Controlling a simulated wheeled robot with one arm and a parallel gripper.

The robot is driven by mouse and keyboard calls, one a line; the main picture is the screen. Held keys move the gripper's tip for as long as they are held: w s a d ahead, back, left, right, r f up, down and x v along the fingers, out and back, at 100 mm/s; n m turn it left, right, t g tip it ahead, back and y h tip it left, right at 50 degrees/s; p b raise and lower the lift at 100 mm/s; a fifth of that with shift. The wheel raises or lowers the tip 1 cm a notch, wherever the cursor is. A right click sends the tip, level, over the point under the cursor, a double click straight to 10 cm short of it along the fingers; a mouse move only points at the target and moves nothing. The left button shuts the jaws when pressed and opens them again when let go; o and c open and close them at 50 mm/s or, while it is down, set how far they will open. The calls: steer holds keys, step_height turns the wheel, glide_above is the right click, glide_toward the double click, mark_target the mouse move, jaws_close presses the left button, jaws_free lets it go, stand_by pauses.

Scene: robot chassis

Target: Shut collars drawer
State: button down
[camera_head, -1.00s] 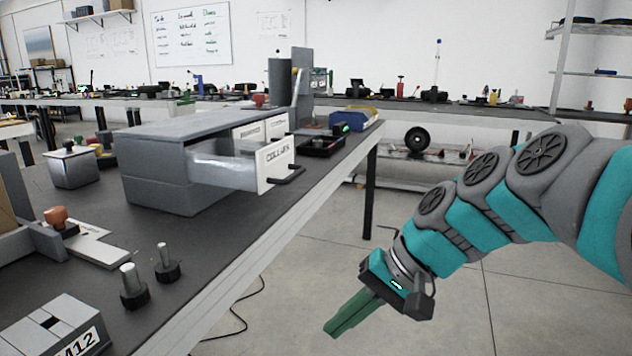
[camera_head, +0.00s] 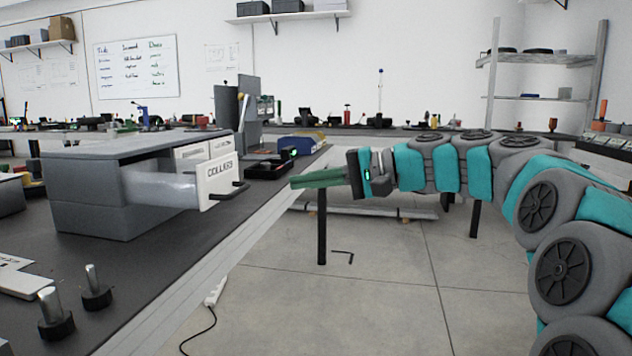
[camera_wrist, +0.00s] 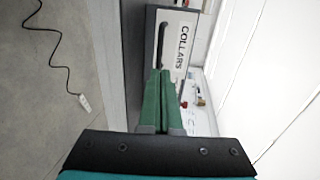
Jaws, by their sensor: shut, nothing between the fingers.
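The collars drawer (camera_head: 218,176) has a white front labelled COLLARS and a black bar handle (camera_head: 226,195). It stands pulled out of the grey cabinet (camera_head: 90,205) on the workbench. In the wrist view the drawer front (camera_wrist: 181,45) shows ahead of the fingers, turned on its side, with the handle (camera_wrist: 161,42) beside the label. My gripper (camera_head: 293,182) has its green fingers shut and empty. It points left towards the drawer front, apart from it, to the right of the handle. The fingers also show in the wrist view (camera_wrist: 160,75).
Two metal posts with black knobs (camera_head: 96,292) stand on the bench in front of the cabinet. A black tray (camera_head: 268,167) and a blue bin (camera_head: 297,145) lie beyond the drawer.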

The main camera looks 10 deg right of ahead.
mark_target(243, 189)
steer(key=x, duration=0.9)
steer(key=shift+a, duration=0.1)
steer(key=shift+w+a, duration=0.1)
steer(key=shift+a, duration=0.05)
steer(key=r+p+x, duration=0.1)
steer(key=x, duration=0.4)
steer(key=r+x, duration=0.1)
steer(key=x, duration=0.4)
steer(key=r+p+x, duration=0.1)
steer(key=x, duration=0.5)
steer(key=shift+a+r+p, duration=0.1)
steer(key=shift+a+p, duration=0.2)
